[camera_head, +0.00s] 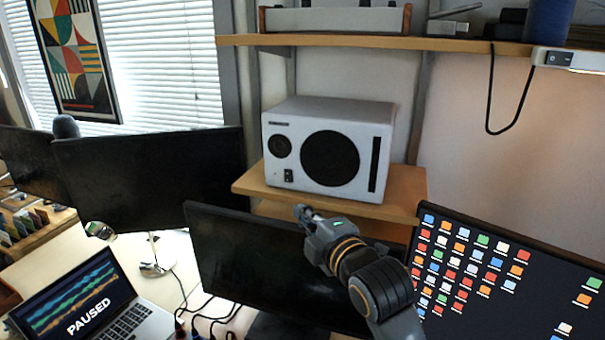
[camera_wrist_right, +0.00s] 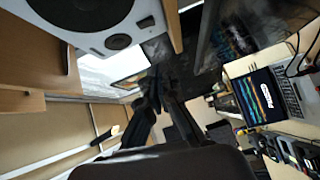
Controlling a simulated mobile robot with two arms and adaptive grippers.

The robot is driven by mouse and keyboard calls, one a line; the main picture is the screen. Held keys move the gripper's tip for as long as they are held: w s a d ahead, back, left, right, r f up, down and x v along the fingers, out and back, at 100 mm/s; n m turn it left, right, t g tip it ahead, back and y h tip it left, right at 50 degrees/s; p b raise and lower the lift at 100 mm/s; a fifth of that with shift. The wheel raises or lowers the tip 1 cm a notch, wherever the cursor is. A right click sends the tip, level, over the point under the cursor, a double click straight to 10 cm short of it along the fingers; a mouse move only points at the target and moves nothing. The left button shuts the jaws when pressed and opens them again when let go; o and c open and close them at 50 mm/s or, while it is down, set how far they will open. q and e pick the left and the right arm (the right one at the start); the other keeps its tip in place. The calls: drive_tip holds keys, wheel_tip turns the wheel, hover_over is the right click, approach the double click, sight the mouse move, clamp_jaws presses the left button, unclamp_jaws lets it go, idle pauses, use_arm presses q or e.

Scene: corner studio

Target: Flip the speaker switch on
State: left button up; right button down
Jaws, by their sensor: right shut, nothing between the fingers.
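The white speaker (camera_head: 384,118) stands on the lower wooden shelf, with a large and a small dark cone. Its small black switch (camera_head: 288,175) sits below the small cone at the front lower left; which way it is set is too small to tell. In the right wrist view the speaker (camera_wrist_right: 62,28) is at the upper left and the switch (camera_wrist_right: 146,22) at its right end. My right gripper (camera_head: 301,211) is shut and empty, in front of and below the speaker, apart from the switch. My left gripper is not in view.
The lower shelf (camera_head: 406,190) edge juts out above my right gripper. A dark monitor (camera_head: 225,245) stands behind it, and a lit monitor (camera_head: 530,270) to the right. A laptop (camera_head: 85,300) reading PAUSED is on the desk. A device with a cable (camera_head: 568,60) hangs at the upper shelf.

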sight(288, 177)
drive_tip(key=p+x, duration=0.1)
drive_tip(key=x, duration=0.2)
drive_tip(key=p+x, duration=0.1)
drive_tip(key=x, duration=0.2)
drive_tip(key=p+x, duration=0.1)
drive_tip(key=x, duration=0.2)
drive_tip(key=shift+a+r, duration=0.15)
drive_tip(key=shift+r, duration=0.25)
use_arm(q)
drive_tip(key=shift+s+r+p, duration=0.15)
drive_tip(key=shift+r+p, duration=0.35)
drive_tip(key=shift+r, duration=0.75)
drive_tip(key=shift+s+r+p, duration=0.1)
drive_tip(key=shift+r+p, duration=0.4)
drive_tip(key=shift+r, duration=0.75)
use_arm(e)
drive_tip(key=shift+w+d+f, duration=0.15)
drive_tip(key=shift+w+d, duration=0.1)
drive_tip(key=shift+w, duration=0.45)
drive_tip(key=shift+w+d+f, duration=0.15)
drive_tip(key=shift+w+d, duration=0.05)
drive_tip(key=shift+w, duration=0.55)
drive_tip(key=shift+w+d+f, duration=0.15)
drive_tip(key=shift+w+d, duration=0.1)
drive_tip(key=shift+w, duration=0.45)
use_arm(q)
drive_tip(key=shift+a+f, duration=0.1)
